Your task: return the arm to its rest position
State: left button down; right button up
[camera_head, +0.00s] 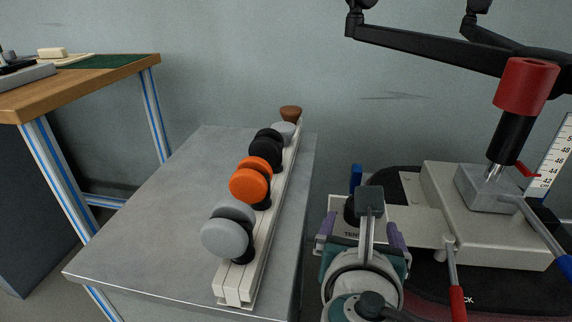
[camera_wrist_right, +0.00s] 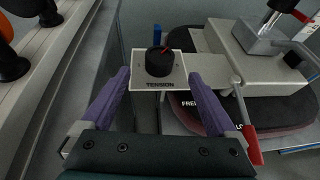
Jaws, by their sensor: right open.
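My right gripper (camera_head: 361,232) has purple fingers and sits in front of the chair mechanism in the head view. In the right wrist view the gripper (camera_wrist_right: 160,100) is open, with its fingers apart on either side of a white box marked TENSION (camera_wrist_right: 145,80). The box carries a black knob (camera_wrist_right: 159,61) with a red mark. Nothing is between the fingertips that I can see them touching. In the head view my wrist hides part of the box and knob. My left gripper is in neither view.
A grey metal table (camera_head: 150,220) stands left of my arm. A pale rail (camera_head: 262,262) on it bears grey, orange, black and brown castors or knobs. The chair mechanism (camera_head: 485,235) has a red-topped cylinder (camera_head: 527,85) and red-tipped levers. A wooden bench (camera_head: 90,80) is at far left.

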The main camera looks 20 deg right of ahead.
dwell(0.4)
jog(key=s+d+r+m+g+y+p, duration=0.2)
jog(key=s+r+m+g+p, duration=0.3)
jog(key=s+r+m+p, duration=0.8)
jog(key=s+a+r+m+g+y+p, duration=0.1)
jog(key=s+a+r+m+y+p, duration=0.25)
jog(key=r+m+p, duration=0.4)
jog(key=s+a+r+m+g+y+p, duration=0.1)
jog(key=s+a+r+m+y+p, duration=0.25)
jog(key=r+m+p, duration=0.4)
notch_tip(320, 180, up, 36)
jog(key=n+p, duration=0.1)
jog(key=p, duration=3.3)
jog(key=shift+d+r+n+h, duration=0.25)
jog(key=shift+d+n+h, duration=0.05)
jog(key=shift+d, duration=0.05)
